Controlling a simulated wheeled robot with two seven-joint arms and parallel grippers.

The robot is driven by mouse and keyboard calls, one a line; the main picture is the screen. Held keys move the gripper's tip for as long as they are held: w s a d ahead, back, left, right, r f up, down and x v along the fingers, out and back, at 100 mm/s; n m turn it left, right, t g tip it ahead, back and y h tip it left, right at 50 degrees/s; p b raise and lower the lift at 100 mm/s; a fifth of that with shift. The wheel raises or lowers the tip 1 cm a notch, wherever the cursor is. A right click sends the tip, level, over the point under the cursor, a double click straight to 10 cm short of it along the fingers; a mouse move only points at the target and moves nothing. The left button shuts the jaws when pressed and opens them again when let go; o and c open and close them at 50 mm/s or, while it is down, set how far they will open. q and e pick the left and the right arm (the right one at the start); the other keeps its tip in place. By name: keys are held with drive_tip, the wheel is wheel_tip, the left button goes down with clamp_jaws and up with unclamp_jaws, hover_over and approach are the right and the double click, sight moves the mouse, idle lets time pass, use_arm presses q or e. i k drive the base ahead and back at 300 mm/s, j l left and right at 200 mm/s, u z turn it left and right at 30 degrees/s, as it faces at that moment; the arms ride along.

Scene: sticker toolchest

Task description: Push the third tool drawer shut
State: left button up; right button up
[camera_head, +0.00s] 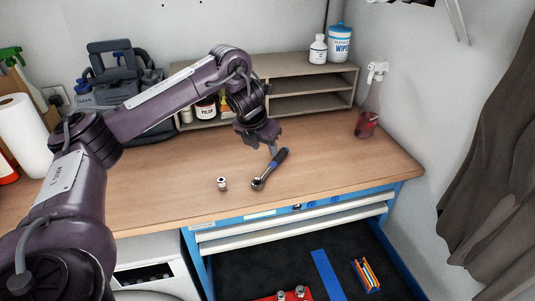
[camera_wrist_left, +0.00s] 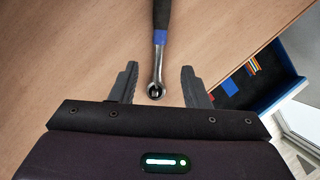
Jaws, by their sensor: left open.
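An open drawer (camera_head: 240,262) with a dark liner and blue walls extends below shut drawer fronts (camera_head: 290,225) of the blue tool chest. Its front edge is cut off at the bottom of the head view, and I cannot confirm its number. Part of an open drawer also shows at the right of the left wrist view (camera_wrist_left: 287,68). My left gripper (camera_head: 273,148) is over the wooden worktop, behind the open drawer. In the left wrist view (camera_wrist_left: 160,84) its fingers are spread and empty, either side of the head of a blue-and-black ratchet (camera_head: 270,169). My right gripper is out of view.
A small metal socket (camera_head: 222,184) lies on the worktop (camera_head: 160,190) left of the ratchet. The drawer holds a blue strip (camera_head: 326,274), a red socket tray (camera_head: 285,296) and colored sticks (camera_head: 367,274). A spray bottle (camera_head: 369,110) stands at the back right. A dark curtain (camera_head: 490,190) hangs right.

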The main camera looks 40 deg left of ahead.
sight(322, 261)
drive_tip(key=k+l, duration=1.25)
